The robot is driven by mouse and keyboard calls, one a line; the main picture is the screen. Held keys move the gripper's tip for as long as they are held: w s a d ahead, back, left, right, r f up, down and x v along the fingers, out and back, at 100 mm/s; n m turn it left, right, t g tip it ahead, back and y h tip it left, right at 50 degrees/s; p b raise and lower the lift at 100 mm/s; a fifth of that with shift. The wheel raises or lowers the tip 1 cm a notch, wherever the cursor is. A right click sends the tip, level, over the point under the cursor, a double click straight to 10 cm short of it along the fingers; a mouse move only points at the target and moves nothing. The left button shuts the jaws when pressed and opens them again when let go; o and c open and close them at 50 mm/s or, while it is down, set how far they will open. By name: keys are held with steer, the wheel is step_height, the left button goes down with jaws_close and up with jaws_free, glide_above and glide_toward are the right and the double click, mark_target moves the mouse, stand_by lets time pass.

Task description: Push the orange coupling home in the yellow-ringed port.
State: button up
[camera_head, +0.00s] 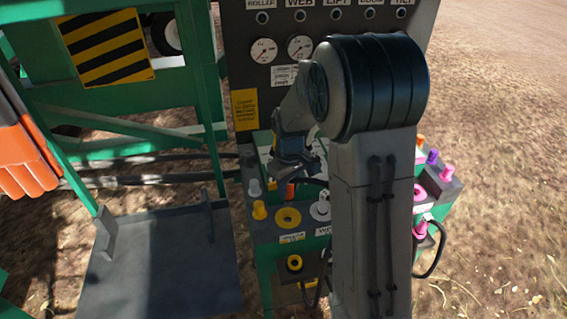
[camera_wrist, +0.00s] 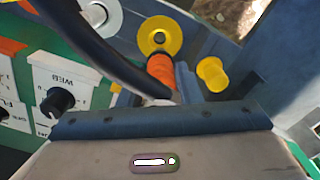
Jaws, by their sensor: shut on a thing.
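The yellow-ringed port (camera_head: 288,217) is a flat yellow disc with a dark centre on the panel's ledge. It also shows in the wrist view (camera_wrist: 160,36), with its centre uncovered. The orange coupling (camera_wrist: 161,72) is ribbed, and its far end appears just short of the dark centre, overlapping the ring's near edge. I cannot tell whether it touches the ring. In the head view the coupling (camera_head: 290,190) shows as a small orange patch behind the port. My gripper (camera_head: 292,168) is shut on the coupling's rear part; its fingertips are mostly hidden.
A black hose (camera_wrist: 95,50) curves close beside the coupling. A yellow cap (camera_wrist: 212,73) stands right of it. A white-ringed port (camera_head: 320,210) lies right of the yellow one. A gauge panel (camera_head: 270,75) rises behind. Pink and purple couplings sit at the right.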

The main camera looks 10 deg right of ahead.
mark_target(289, 204)
steer(key=shift+w+r, duration=0.1)
steer(key=shift+w, duration=0.05)
steer(key=shift+f+b, duration=0.5)
steer(key=shift+f, duration=0.1)
steer(key=shift+f+b, duration=1.7)
steer(key=shift+f, duration=0.75)
steer(key=shift+f+b, duration=0.25)
steer(key=shift+b, duration=0.1)
steer(key=shift+f, duration=0.3)
